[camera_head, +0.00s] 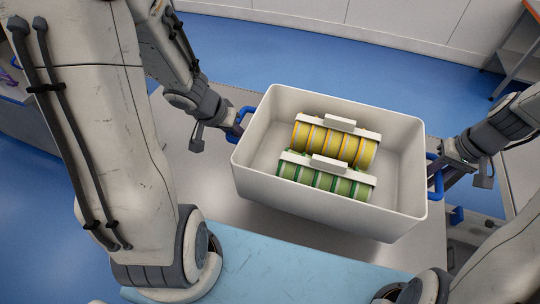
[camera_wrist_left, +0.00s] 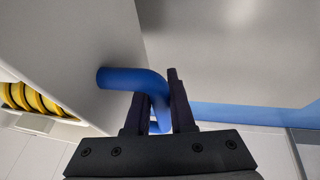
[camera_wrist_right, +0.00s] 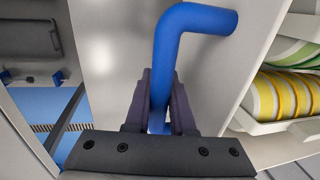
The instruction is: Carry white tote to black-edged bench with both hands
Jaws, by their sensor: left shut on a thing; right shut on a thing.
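The white tote (camera_head: 240,175) is in the middle of the head view, with a blue handle at each end. It holds a yellow-striped bundle (camera_head: 335,142) and a green-striped bundle (camera_head: 325,178), each with white end pieces and a white grip. My left gripper (camera_head: 237,124) is shut on the left blue handle (camera_wrist_left: 135,80). My right gripper (camera_head: 448,163) is shut on the right blue handle (camera_wrist_right: 190,20). The tote is over a grey surface (camera_head: 195,180); whether it touches it cannot be told. I cannot make out a black-edged bench.
A pale blue flat surface (camera_head: 290,265) lies in front of the tote. Blue floor (camera_head: 330,65) is open behind it, up to white cabinets (camera_head: 400,18). A shelf unit (camera_head: 520,50) stands at the far right. A dark-sided unit (camera_head: 25,125) stands at the left edge.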

